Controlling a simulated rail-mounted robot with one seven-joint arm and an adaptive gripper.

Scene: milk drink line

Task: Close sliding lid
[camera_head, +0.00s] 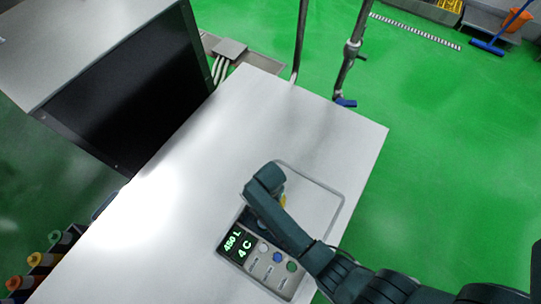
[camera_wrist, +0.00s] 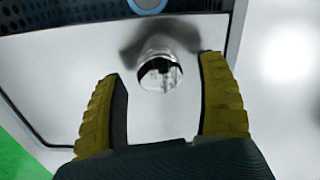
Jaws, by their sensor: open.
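The lid (camera_head: 313,198) looks like a flat steel panel within a grey rounded frame, set in the steel top; how far it is slid cannot be told. My arm covers its left part in the head view. In the wrist view the bare steel plate (camera_wrist: 55,95) fills most of the picture, with a shiny round knob or fitting (camera_wrist: 160,72) on it. My gripper (camera_wrist: 163,68) is open, its two yellow fingers to the left and right of the knob, with gaps on both sides. In the head view only a bit of yellow finger (camera_head: 283,201) shows under my wrist.
A control panel (camera_head: 262,257) with a green readout and coloured buttons sits beside the lid, partly under my arm. The steel top (camera_head: 160,190) is clear to the left. A dark screen-like panel (camera_head: 140,90) stands beyond it. Metal pipes (camera_head: 347,60) rise behind.

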